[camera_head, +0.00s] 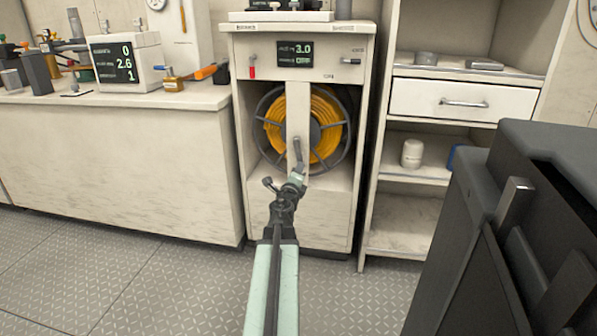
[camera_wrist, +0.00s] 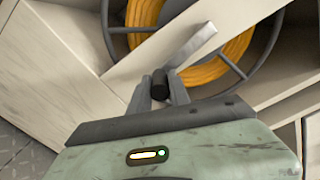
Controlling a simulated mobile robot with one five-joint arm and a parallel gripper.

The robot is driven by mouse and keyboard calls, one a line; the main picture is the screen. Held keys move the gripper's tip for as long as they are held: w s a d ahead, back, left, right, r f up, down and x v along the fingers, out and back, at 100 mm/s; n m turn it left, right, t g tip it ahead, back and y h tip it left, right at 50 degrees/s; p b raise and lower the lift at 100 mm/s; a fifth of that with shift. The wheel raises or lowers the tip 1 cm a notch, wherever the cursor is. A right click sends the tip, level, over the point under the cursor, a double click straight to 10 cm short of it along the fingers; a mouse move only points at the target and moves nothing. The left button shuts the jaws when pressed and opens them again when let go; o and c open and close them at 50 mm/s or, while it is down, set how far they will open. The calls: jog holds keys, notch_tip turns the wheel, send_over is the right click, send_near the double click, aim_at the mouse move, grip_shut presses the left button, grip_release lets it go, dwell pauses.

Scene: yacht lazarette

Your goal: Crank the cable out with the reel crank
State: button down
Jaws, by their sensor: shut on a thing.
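The cable reel, wound with orange-yellow cable (camera_head: 328,122), sits inside an open-fronted white cabinet (camera_head: 235,140). A white vertical post stands in front of the reel. The reel crank (camera_head: 297,150) is a grey bar at the front of the post. In the wrist view the crank's bar (camera_wrist: 190,46) slants up to the right, and its dark knob (camera_wrist: 159,84) lies between my fingers. My gripper (camera_head: 297,178) is at the crank's lower end, shut on the knob. In the wrist view my gripper (camera_wrist: 160,92) partly hides the knob.
A workbench (camera_head: 110,150) with tools is left, open shelves (camera_head: 410,175) right. The floor (camera_head: 180,280) between is clear.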

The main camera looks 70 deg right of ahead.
jog(key=shift+s, duration=0.15)
jog(key=c, duration=1.2)
grip_release()
jog(key=shift+d, duration=0.1)
jog(key=shift+c, duration=0.2)
